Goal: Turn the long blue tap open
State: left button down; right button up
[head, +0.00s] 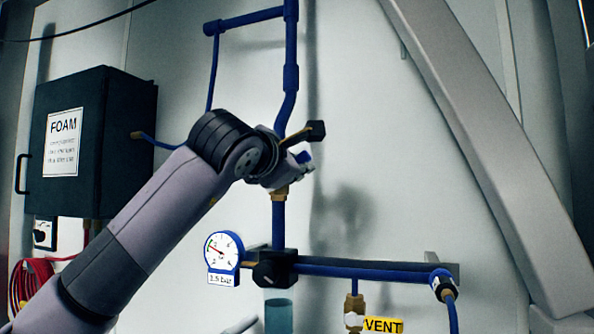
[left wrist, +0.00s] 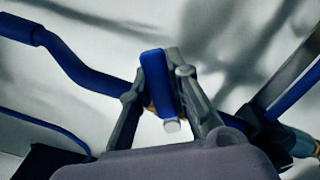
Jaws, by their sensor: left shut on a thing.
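The long blue tap handle (left wrist: 152,78) stands between the fingers of my left gripper (left wrist: 163,82) in the left wrist view, with a pale end piece below it. The fingers are shut on it. In the head view my left gripper (head: 292,165) is at the vertical blue pipe (head: 279,222), just above a brass fitting (head: 279,194). A small blue part of the handle (head: 304,157) shows at the fingertips; the rest of the tap is hidden behind my gripper. My right gripper is not in view.
A black FOAM box (head: 110,110) hangs at the left. A brass VENT fitting (head: 354,304) hangs under the horizontal blue pipe (head: 360,273). A grey diagonal beam (head: 470,130) crosses at right.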

pick_arm(q)
jog(key=shift+f, duration=0.1)
jog(key=c, duration=1.5)
grip_release()
jog(key=shift+s+a, duration=0.1)
jog(key=v, duration=1.2)
